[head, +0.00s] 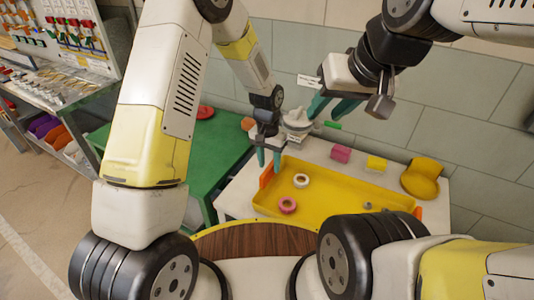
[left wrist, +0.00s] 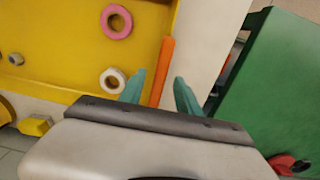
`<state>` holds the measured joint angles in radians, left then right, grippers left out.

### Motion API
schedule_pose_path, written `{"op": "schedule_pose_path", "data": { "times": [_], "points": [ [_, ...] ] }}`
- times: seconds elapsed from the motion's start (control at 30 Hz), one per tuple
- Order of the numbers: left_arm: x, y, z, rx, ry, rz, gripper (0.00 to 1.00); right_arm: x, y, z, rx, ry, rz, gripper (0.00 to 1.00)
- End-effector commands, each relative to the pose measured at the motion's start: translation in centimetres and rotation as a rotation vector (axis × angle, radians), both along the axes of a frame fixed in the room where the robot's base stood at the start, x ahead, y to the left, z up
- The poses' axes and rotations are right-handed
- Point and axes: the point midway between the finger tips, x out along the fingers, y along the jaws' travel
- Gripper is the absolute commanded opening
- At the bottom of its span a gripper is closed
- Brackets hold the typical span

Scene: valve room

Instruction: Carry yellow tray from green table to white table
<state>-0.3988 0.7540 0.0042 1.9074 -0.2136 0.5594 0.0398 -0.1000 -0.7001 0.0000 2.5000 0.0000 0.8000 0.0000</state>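The yellow tray (head: 330,200) sits on the white table (head: 234,194), with a pink ring (head: 288,205), a white ring (head: 301,181) and a small grey part (head: 367,206) in it. Its orange left handle (head: 266,176) also shows in the left wrist view (left wrist: 163,70); its orange right handle (head: 418,212) is partly visible. My left gripper (head: 269,158) is open just above the left handle, its fingers (left wrist: 161,92) apart. My right gripper (head: 333,106) is open and empty, raised above the table's back edge. The green table (head: 218,148) stands to the left.
A pink block (head: 341,153), a yellow block (head: 376,163) and a yellow dish (head: 425,177) stand behind the tray. A red disc (head: 205,112) lies on the green table. A tiled wall (head: 460,110) closes the back. A workbench with shelves (head: 60,90) stands far left.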

Motion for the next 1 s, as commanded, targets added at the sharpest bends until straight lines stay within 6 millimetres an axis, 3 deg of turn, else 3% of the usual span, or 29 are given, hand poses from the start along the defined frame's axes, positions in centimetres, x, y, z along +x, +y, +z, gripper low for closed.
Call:
{"op": "schedule_pose_path", "data": {
  "times": [0.2, 0.47, 0.57, 0.77, 1.0],
  "points": [
    [0.2, 0.1, 4.7, -0.003, -0.004, 0.000, 0.40, 0.0, 0.0, 0.0, 0.000, 0.000, 0.000, 0.36],
    [0.2, 0.4, 7.6, -0.003, -0.005, 0.003, 0.40, 0.0, 0.0, 0.0, 0.000, 0.000, 0.000, 0.36],
    [0.1, 1.2, 9.5, -0.014, -0.023, 0.022, 0.40, 0.0, 0.0, 0.0, 0.000, 0.000, 0.000, 0.36],
    [-1.6, 5.9, 17.5, -0.071, -0.116, 0.124, 0.40, 0.0, 0.0, 0.0, 0.000, 0.000, 0.000, 0.36],
    [-6.9, 12.1, 26.0, -0.152, -0.248, 0.266, 0.40, 0.0, 0.0, 0.0, 0.000, 0.000, 0.000, 0.36]
  ]
}}
